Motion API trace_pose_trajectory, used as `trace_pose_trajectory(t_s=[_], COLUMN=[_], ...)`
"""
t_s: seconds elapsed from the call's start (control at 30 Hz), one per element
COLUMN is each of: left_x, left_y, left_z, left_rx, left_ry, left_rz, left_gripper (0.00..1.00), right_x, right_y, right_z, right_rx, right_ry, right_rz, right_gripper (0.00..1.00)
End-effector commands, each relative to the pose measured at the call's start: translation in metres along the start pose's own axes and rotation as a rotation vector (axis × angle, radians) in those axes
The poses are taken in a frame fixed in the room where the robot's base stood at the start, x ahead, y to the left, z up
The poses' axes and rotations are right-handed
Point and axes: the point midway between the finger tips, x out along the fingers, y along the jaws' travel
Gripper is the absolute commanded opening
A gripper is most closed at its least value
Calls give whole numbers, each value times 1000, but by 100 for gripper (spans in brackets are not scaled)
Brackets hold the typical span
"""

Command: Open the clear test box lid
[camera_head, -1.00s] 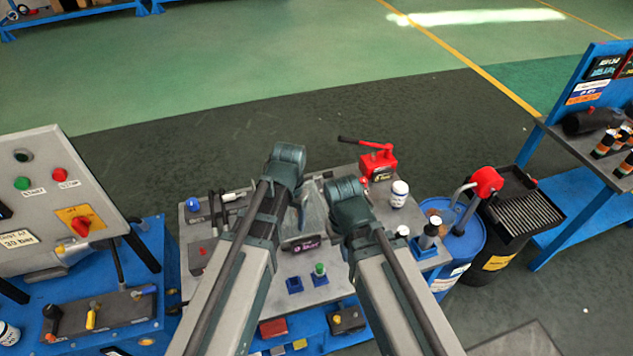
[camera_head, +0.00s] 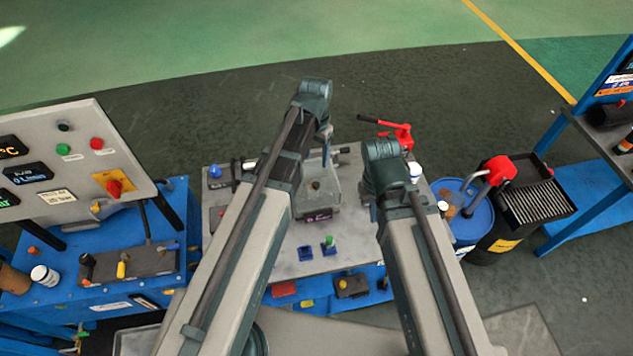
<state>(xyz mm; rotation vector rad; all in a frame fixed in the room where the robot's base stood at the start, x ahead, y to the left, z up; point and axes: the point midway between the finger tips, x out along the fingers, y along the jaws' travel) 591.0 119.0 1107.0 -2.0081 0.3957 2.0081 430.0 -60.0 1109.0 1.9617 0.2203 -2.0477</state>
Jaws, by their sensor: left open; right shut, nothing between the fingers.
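The clear test box (camera_head: 320,200) appears as a greyish see-through box on the middle bench, between my two arms. It has a dark knob-like spot on it and a dark label with pale text on its front. I cannot tell from this view how its lid sits. My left gripper (camera_head: 327,146) hangs below its wrist at the far side of the box; it is open, and its fingertips are small and partly hidden. My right gripper (camera_head: 366,192) is right of the box, shut and empty, mostly hidden by its own wrist. I cannot tell whether either touches the box.
A red hand pump (camera_head: 400,134) stands at the bench's back right. Small blue blocks (camera_head: 304,253), one with a green knob, lie in front of the box. A control panel (camera_head: 70,165) stands left. A blue drum (camera_head: 465,215) and a black bin (camera_head: 540,205) stand right.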

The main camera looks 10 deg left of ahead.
Motion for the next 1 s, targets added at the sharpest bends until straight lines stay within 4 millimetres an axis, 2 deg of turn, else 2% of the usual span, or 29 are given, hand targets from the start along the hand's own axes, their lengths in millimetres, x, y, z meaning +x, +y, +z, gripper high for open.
trace_pose_trajectory(t_s=[0.03,0.7,0.83,1.0], left_x=[10,102,117,126], left_y=[0,0,0,0], left_z=[0,0,0,0], left_rx=[0,0,0,0], left_ry=[0,0,0,0], left_rz=[0,0,0,0], left_gripper=[62,62,62,62], right_x=[10,101,116,125], right_y=[-1,-9,-10,-11], right_z=[-1,-6,-7,-7], right_rx=[-1,-13,-12,-12], right_ry=[0,0,0,0], right_rz=[0,3,3,3], right_gripper=[0,0,0,0])
